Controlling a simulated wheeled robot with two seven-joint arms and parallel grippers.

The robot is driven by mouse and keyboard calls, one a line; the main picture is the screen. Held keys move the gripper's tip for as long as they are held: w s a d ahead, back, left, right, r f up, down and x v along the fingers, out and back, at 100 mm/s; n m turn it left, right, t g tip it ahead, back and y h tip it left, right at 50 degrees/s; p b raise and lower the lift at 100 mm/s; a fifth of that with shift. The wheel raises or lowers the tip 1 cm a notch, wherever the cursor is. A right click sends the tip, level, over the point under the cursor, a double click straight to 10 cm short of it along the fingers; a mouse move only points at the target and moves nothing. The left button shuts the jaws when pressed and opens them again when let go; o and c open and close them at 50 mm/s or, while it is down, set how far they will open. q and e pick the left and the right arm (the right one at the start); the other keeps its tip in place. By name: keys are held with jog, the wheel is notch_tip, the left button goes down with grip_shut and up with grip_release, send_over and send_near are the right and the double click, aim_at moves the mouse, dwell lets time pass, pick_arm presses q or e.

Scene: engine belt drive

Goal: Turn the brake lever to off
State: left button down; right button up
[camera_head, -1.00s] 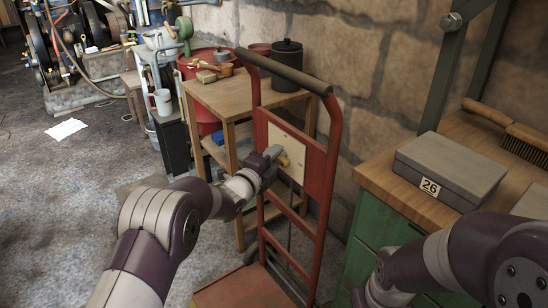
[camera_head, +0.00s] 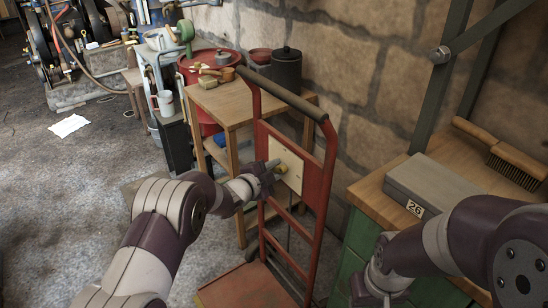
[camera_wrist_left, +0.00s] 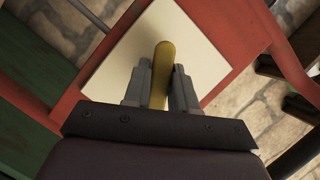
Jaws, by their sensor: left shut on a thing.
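The brake lever is a yellow handle (camera_wrist_left: 161,75) on a cream plate (camera_wrist_left: 205,60), which is fixed to a red upright frame (camera_head: 312,170). The plate also shows in the head view (camera_head: 287,157). My left gripper (camera_head: 272,166) is at the plate, and in the left wrist view its two fingers (camera_wrist_left: 160,88) stand on either side of the yellow handle, shut on it. In the head view the gripper hides part of the handle. My right gripper (camera_head: 372,290) is low at the right, by the green cabinet, and its fingers are not clear.
A wooden stand (camera_head: 235,108) with a dark canister (camera_head: 286,69) is behind the frame. At the right a wooden bench top (camera_head: 370,195) carries a grey box marked 26 (camera_head: 435,180) and a brush (camera_head: 515,160). The floor at the left is open.

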pick_arm(q)
jog(key=n+g+p, duration=0.1)
jog(key=n+p, duration=0.1)
jog(key=p, duration=0.2)
jog(key=n+g+p, duration=0.1)
jog(key=n+p, duration=0.1)
jog(key=p, duration=0.3)
jog(key=shift+s+r+n+g+h, duration=0.1)
jog(key=shift+r+n+g+h, duration=0.1)
jog(key=shift+n+g+h, duration=0.15)
jog(key=shift+d+f+n+g+h+p, duration=0.1)
jog(key=shift+f+n+g+h+p, duration=0.15)
jog(key=shift+n+g+p, duration=0.45)
jog(key=shift+n+g+h+p, duration=0.3)
jog(key=shift+n+g+p, duration=0.15)
jog(key=shift+n+p, duration=0.4)
jog(key=shift+f, duration=0.1)
jog(key=c, duration=1)
grip_release()
jog(key=shift+s, duration=0.1)
jog(key=p+v, duration=0.1)
jog(key=v, duration=1.1)
jog(key=shift+a, duration=0.3)
jog(key=shift+s, duration=0.15)
